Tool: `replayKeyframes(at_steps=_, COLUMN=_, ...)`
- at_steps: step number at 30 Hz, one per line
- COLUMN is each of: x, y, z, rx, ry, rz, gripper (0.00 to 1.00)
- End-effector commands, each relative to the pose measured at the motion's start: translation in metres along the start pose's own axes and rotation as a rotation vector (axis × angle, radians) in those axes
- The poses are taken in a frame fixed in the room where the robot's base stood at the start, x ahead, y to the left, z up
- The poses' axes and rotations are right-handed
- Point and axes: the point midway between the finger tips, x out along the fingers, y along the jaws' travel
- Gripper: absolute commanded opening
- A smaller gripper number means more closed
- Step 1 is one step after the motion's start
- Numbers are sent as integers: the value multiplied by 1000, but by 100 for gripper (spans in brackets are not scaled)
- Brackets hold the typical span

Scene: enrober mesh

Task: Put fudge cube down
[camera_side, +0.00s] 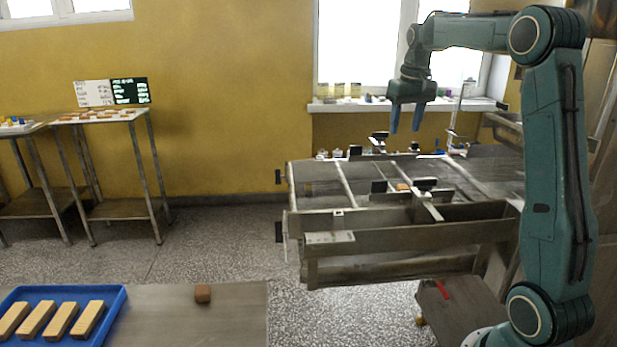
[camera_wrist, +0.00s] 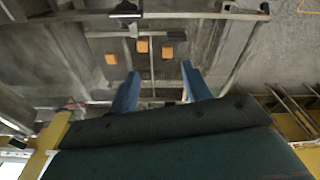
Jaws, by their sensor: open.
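My gripper (camera_side: 405,120) is raised above the enrober mesh (camera_side: 325,188), fingers pointing down, with a gap between them and nothing held. In the wrist view its two blue fingers (camera_wrist: 160,75) are apart. Beyond the fingertips three small orange-brown pieces lie on the mesh: one in the middle (camera_wrist: 142,46), one at right (camera_wrist: 167,52) and one at left (camera_wrist: 111,58). In the side view one such piece (camera_side: 402,187) shows; the others are not clear there. A brown fudge cube (camera_side: 203,293) sits alone on the metal table, well away from my gripper. I cannot tell which pieces are fudge.
A blue tray (camera_side: 118,303) with several pale bars stands on the metal table (camera_side: 160,325) at front left. Black-topped fixtures (camera_side: 425,184) and rails stand around the mesh. A windowsill (camera_side: 345,106) with small items is behind. Side tables (camera_side: 125,117) stand at far left.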

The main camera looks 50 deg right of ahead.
Motion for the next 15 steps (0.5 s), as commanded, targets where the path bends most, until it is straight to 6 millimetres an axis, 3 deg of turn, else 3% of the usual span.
replayKeyframes(at_steps=6, x=-27, y=-57, z=47, rx=-101, ry=65, rz=-14, gripper=48)
replayKeyframes(at_steps=15, x=-46, y=-113, z=125, rx=-229, ry=150, rz=-46, gripper=48)
